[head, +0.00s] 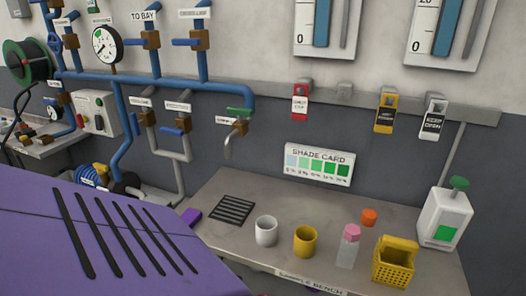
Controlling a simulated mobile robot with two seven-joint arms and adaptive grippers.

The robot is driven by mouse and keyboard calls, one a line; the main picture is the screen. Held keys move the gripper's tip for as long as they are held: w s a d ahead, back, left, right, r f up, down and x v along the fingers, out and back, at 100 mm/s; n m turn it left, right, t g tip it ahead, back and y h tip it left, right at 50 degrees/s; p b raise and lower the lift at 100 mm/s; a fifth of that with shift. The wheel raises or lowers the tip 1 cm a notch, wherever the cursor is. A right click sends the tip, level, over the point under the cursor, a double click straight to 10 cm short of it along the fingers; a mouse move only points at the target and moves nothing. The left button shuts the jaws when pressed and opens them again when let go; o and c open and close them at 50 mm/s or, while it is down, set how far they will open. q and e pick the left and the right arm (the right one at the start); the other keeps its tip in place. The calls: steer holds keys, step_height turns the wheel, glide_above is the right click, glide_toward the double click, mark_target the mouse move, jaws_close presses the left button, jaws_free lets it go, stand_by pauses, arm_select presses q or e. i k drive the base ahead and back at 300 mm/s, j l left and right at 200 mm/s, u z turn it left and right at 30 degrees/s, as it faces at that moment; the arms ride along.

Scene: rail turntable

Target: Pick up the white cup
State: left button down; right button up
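The white cup (265,231) stands upright on the grey sample bench (215,196), left of the yellow cup (305,241). A small gap separates the two cups. The white cup's opening faces up, and nothing covers it in the head view. Neither my left nor my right gripper is in view.
Right of the cups are a pink-capped bottle (348,246), an orange cap (369,217), a yellow basket (394,262) and a white dispenser (442,221). A dark grate (232,209) lies left. A large purple slotted surface (120,240) fills the lower left. A tap (233,140) overhangs.

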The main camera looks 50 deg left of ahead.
mark_target(266, 226)
steer(key=u, duration=0.4)
steer(key=j+u, duration=0.1)
steer(key=u, duration=0.65)
steer(key=j+u, duration=0.1)
steer(key=u, duration=0.3)
steer(key=l+u, duration=0.4)
steer(key=i+l+u, duration=0.1)
steer(key=l+u, duration=0.3)
